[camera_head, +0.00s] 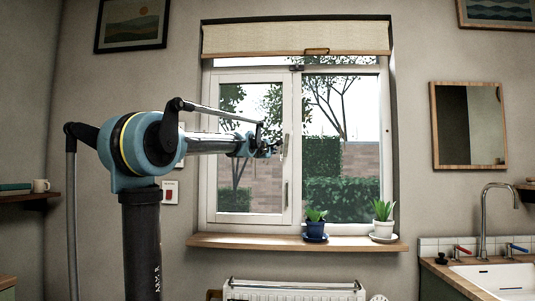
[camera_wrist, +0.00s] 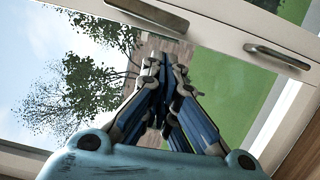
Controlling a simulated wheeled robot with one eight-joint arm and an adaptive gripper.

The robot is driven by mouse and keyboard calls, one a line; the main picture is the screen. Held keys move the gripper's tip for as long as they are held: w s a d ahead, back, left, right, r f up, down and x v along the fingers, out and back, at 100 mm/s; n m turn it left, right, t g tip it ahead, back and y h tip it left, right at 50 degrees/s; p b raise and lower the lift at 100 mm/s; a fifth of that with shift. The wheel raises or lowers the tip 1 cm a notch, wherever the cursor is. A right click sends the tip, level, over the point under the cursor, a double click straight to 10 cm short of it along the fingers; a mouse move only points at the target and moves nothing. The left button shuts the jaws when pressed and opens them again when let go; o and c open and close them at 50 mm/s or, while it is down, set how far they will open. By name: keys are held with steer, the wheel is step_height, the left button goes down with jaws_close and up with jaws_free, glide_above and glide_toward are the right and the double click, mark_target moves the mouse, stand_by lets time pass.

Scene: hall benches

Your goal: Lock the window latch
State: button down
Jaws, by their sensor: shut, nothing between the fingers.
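The window (camera_head: 292,205) has a white left sash (camera_head: 249,214) that looks closed or nearly so. A small metal handle (camera_head: 284,147) sits on the sash's right stile, slightly tilted, and a second, upright handle (camera_head: 286,193) sits below it. In the wrist view the two metal handles show along the white stile, one at the top edge (camera_wrist: 150,12) and one farther right (camera_wrist: 277,55). I cannot tell for sure which is the latch. My gripper (camera_head: 272,149) is shut and empty, just left of the upper handle. In the wrist view its fingertips (camera_wrist: 158,66) are apart from both handles.
A blue pot plant (camera_head: 316,228) and a white pot plant (camera_head: 383,222) stand on the wooden sill (camera_head: 220,241). A rolled blind (camera_head: 296,38) hangs above. A radiator (camera_head: 292,291) is below, and a sink (camera_head: 495,280) with a tap is at right.

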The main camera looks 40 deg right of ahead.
steer(key=shift+v, duration=2.05)
steer(key=shift+w+a, duration=0.1)
steer(key=shift+a, duration=0.05)
